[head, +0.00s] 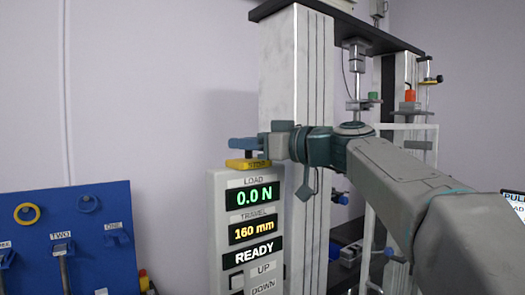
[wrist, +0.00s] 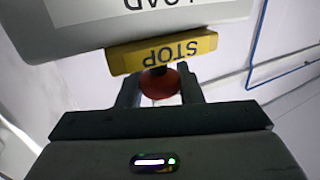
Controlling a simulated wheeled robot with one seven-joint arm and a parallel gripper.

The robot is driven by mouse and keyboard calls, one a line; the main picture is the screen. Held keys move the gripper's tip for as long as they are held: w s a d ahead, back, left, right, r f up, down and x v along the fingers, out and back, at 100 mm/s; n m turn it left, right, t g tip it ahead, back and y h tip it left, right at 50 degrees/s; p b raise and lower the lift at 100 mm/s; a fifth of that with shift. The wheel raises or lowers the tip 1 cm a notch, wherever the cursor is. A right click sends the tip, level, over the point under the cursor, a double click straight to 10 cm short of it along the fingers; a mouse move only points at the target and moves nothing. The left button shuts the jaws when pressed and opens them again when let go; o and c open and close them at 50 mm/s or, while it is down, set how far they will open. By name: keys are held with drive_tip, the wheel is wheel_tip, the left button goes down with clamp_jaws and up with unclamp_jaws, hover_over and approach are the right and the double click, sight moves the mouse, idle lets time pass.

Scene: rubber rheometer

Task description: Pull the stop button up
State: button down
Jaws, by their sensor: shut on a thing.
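The stop button is a red knob (wrist: 160,84) under a yellow block marked STOP (wrist: 160,52) in the wrist view, which shows it upside down. My gripper (wrist: 160,90) has one finger on each side of the red knob and is shut on it. In the head view the yellow STOP block (head: 248,164) sits on top of the grey control panel (head: 219,215). My gripper (head: 246,146) is right above that block there, and its blue fingers hide the knob.
The panel display (head: 255,194) reads 0.0 N, 160 mm and READY. A tall white machine column (head: 285,70) stands close behind my wrist. A blue board (head: 75,240) with hung tools is at the left. The wall space above the board is free.

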drive_tip(key=shift+r, duration=0.3)
drive_tip(key=c, duration=1)
unclamp_jaws()
drive_tip(key=shift+f, duration=0.1)
drive_tip(key=shift+d, duration=0.1)
drive_tip(key=shift+s+d+f, duration=0.1)
drive_tip(key=shift+s+d, duration=0.1)
drive_tip(key=shift+d, duration=0.1)
drive_tip(key=b+v, duration=0.4)
drive_tip(key=v, duration=0.9)
